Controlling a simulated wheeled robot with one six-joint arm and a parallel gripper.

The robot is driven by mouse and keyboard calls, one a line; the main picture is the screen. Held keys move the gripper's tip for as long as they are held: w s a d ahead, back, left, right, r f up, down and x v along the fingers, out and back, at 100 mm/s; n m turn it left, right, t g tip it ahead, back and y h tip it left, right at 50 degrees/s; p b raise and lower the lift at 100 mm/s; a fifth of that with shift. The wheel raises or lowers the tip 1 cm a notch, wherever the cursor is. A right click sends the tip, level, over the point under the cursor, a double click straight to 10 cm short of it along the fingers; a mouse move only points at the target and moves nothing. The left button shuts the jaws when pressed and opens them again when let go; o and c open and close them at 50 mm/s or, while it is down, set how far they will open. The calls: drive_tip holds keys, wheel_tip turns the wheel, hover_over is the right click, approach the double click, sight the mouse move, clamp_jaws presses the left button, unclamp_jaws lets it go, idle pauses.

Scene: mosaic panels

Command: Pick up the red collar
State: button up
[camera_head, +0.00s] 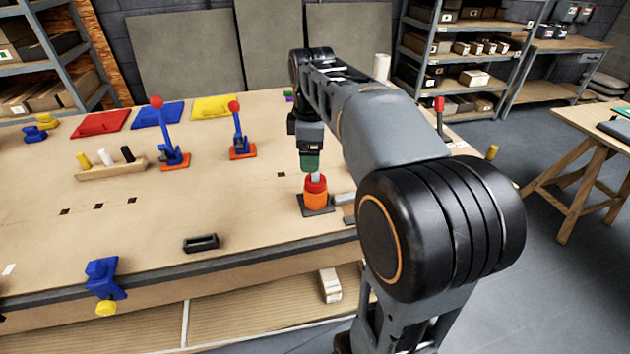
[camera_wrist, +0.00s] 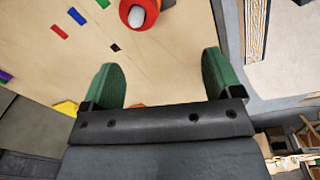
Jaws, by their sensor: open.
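The red collar (camera_head: 316,183) sits around a pale upright post, on top of an orange cylinder (camera_head: 315,199) with a dark square base on the workbench. In the wrist view the red collar (camera_wrist: 150,14) is partly cut off by the top edge, with the post's pale top inside it. My gripper (camera_head: 310,163) is just above the collar in the head view. In the wrist view my gripper (camera_wrist: 162,62) has its green fingers wide apart with nothing between them, and the collar lies beyond the fingertips.
Two red-knobbed levers (camera_head: 172,145) (camera_head: 240,140) and a wooden block with pegs (camera_head: 110,167) stand left on the bench. A black tray (camera_head: 201,243) lies near the front edge. A blue clamp (camera_head: 103,277) is at the front left. Bench between is mostly clear.

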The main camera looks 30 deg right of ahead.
sight(317, 178)
drive_tip(key=w+d+f+n, duration=0.1)
drive_tip(key=f, duration=0.1)
drive_tip(key=w+f+n, duration=0.1)
drive_tip(key=f, duration=0.1)
drive_tip(key=w+d+f+n, duration=0.1)
drive_tip(key=f, duration=0.1)
drive_tip(key=shift+d+n+g, duration=0.3)
drive_tip(key=shift+g, duration=0.1)
drive_tip(key=shift+d+f, duration=0.2)
drive_tip(key=shift+f, duration=2.85)
drive_tip(key=c, duration=1.2)
drive_tip(key=shift+c, duration=0.2)
drive_tip(key=shift+r, duration=0.1)
